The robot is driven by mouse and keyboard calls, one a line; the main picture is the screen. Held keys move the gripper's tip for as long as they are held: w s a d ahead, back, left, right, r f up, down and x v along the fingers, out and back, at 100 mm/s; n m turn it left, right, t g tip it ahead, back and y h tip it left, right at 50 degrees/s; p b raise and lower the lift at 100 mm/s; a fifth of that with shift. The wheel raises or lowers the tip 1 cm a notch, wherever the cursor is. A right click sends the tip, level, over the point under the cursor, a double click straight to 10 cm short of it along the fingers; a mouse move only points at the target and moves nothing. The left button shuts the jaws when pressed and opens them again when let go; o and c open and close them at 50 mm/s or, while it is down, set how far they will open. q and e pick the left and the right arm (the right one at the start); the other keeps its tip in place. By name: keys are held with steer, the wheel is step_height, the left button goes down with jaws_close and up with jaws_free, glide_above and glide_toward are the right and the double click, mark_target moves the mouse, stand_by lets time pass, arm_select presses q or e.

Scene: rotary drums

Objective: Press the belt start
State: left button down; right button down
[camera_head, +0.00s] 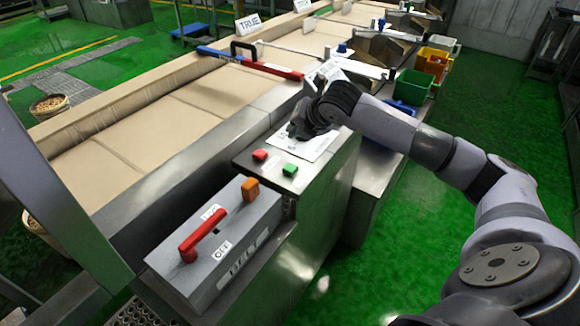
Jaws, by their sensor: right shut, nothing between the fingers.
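A green button (290,170) and a red button (260,155) sit on the steel top of a console (313,176). In front of them is a grey box (236,262) marked BELT, with a red lever handle (204,236), an OFF label (221,250) and an orange block (250,188) on it. My right gripper (294,130) is shut and empty, above or at a white sheet (315,146) behind the buttons. I cannot tell whether it touches the sheet. It is apart from both buttons. My left gripper is not in view.
A wide tan belt (130,140) runs along the left and back. Green (412,86) and orange (433,63) bins stand at the back right. Green floor (370,270) is clear at the front right.

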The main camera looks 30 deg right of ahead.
steer(key=b, duration=0.1)
glide_above(293, 166)
step_height(293, 166, down, 6)
steer(key=shift+r, duration=0.2)
step_height(293, 166, down, 2)
steer(key=shift+f+b, duration=0.2)
steer(key=shift+b, duration=0.85)
steer(key=shift+f+b, duration=0.45)
steer(key=shift+b, duration=0.15)
steer(key=shift+f+b, duration=0.4)
steer(key=shift+b, duration=0.45)
steer(key=shift+f+b, duration=0.55)
steer(key=shift+b, duration=0.25)
stand_by(0.5)
steer(key=shift+r, duration=0.1)
stand_by(0.3)
steer(key=shift+r, duration=0.85)
